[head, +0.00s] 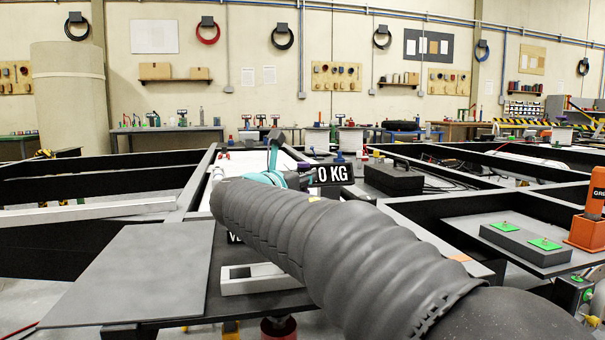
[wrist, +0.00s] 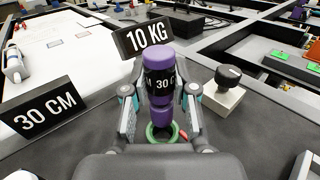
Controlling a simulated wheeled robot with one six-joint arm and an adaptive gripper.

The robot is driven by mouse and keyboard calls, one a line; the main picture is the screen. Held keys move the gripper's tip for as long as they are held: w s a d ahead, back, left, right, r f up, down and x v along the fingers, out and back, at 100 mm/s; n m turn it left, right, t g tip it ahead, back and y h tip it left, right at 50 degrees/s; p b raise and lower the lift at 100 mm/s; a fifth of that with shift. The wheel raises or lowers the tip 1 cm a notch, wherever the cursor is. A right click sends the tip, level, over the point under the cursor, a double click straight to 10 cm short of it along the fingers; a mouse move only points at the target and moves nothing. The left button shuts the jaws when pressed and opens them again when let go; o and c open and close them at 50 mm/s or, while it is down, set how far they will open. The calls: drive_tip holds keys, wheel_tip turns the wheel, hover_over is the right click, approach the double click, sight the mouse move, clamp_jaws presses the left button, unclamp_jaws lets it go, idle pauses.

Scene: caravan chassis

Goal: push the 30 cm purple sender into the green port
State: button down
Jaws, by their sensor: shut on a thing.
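The purple sender (wrist: 160,62) stands upright between the fingers of my gripper (wrist: 160,98) in the wrist view. It has a black band with white lettering that reads about "30 C". My gripper is shut on it. The green port (wrist: 152,136) shows as a green ring right below the sender's lower end. I cannot tell whether that end is inside the ring or just above it. In the head view my grey-sleeved arm hides the sender and port; only a teal part of my gripper (head: 268,177) shows.
A "30 CM" sign (wrist: 43,103) stands left of my gripper and a "10 KG" sign (wrist: 143,37) behind the sender. A black case (head: 394,178) lies farther back. A bare grey panel (head: 135,275) is at front left.

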sight(302, 163)
drive_tip(key=shift+f+b, duration=0.35)
drive_tip(key=shift+f, duration=0.5)
drive_tip(key=shift+p, duration=0.6)
idle(1.1)
drive_tip(key=shift+f+b, duration=1.35)
drive_tip(key=shift+f, duration=0.7)
drive_tip(key=c, duration=0.8)
unclamp_jaws()
drive_tip(key=shift+c, duration=0.2)
wheel_tip(302, 163, up, 10)
